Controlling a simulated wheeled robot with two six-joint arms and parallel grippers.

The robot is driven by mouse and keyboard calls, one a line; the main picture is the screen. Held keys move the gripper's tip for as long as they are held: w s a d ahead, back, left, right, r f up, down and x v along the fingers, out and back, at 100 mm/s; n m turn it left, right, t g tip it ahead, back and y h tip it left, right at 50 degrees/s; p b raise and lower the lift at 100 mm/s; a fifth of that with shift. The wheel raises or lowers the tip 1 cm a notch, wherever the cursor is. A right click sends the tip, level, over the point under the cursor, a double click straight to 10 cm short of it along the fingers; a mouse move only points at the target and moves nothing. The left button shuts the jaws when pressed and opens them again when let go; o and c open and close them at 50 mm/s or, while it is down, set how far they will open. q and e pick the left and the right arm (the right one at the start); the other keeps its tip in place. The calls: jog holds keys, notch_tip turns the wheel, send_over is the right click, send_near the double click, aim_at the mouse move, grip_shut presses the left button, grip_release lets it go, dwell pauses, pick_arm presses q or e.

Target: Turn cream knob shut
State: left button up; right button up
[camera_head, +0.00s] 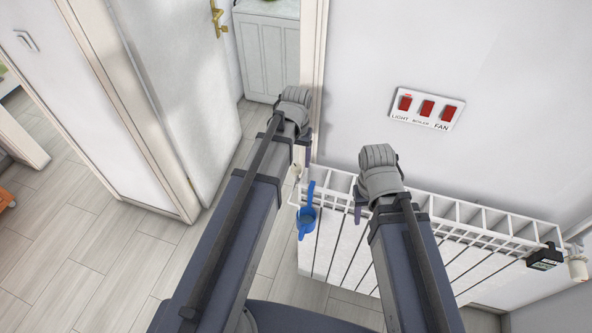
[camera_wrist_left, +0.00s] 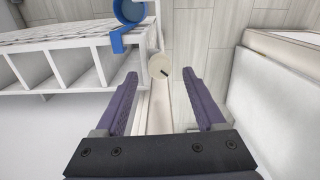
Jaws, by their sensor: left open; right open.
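The cream knob (camera_wrist_left: 159,66) is round with a short dark mark on its face. In the left wrist view it lies ahead of my left gripper (camera_wrist_left: 167,80), roughly between the two fingertips, beyond or level with them; I see no contact. In the head view a small part of the knob (camera_head: 296,171) shows at the left end of the white radiator (camera_head: 335,246), just below my left gripper (camera_head: 304,150). The left gripper is open and empty. My right gripper (camera_head: 361,205) is over the radiator's top, mostly hidden by its wrist, and open.
A blue cup (camera_head: 305,222) hangs by a hook on the radiator's left end, close to the knob; it shows in the wrist view too (camera_wrist_left: 130,12). A black box (camera_head: 544,258) and a pale valve (camera_head: 577,269) are at the right end. Red switches (camera_head: 427,108) are on the wall.

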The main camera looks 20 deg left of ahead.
aim_at(296, 167)
pick_arm(q)
notch_tip(296, 167, down, 4)
jog(key=shift+r+b, duration=0.25)
jog(key=shift+b, duration=1)
grip_shut()
